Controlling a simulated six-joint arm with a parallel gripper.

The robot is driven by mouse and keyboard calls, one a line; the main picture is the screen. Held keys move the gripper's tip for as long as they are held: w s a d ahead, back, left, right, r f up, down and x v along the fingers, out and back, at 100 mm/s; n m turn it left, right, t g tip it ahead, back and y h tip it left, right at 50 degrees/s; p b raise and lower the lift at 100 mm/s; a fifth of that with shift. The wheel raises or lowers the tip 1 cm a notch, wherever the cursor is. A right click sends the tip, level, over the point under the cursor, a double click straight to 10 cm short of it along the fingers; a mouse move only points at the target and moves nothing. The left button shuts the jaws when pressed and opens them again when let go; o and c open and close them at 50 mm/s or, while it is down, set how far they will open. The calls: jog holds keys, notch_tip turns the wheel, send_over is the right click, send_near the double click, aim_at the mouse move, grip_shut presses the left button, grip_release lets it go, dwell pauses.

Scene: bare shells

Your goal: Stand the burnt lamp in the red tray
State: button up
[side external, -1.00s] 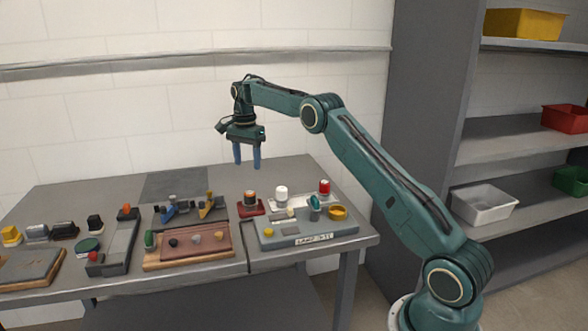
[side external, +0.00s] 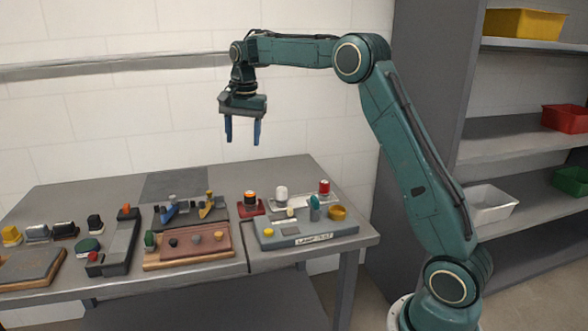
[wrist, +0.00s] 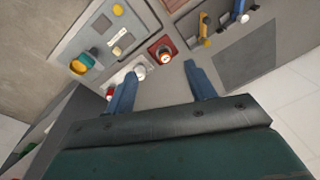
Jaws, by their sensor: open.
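The small red tray (side external: 243,212) lies on the table, left of the grey lamp board. A dark lamp with an orange band and pale top (side external: 250,197) stands upright in it; I take this for the burnt lamp. In the wrist view the lamp (wrist: 164,56) shows from above inside the red tray (wrist: 152,49). My gripper (side external: 243,143) is open and empty, well above the tray, fingers pointing down. In the wrist view its two blue fingers (wrist: 158,80) are spread apart.
A brown tray (side external: 190,248) and several small parts stand left. A dark mat (side external: 172,186) behind is bare.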

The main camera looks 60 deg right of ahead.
jog(key=s+a+r+n+t, duration=0.1)
jog(key=s+a+r+n, duration=0.3)
jog(key=s, duration=0.4)
jog(key=s+a+r+n+t, duration=0.1)
jog(key=s+a+r+n, duration=0.2)
jog(key=s+a, duration=0.5)
jog(key=s+a+f+n+t, duration=0.1)
jog(key=s+a+f+n, duration=0.1)
jog(key=s, duration=0.7)
jog(key=s+a+f+n+t, duration=0.1)
jog(key=s+f+n, duration=0.3)
jog(key=s, duration=0.6)
jog(key=shift+s+a+f+n, duration=0.25)
jog(key=shift+a+f, duration=0.25)
jog(key=shift+f, duration=0.3)
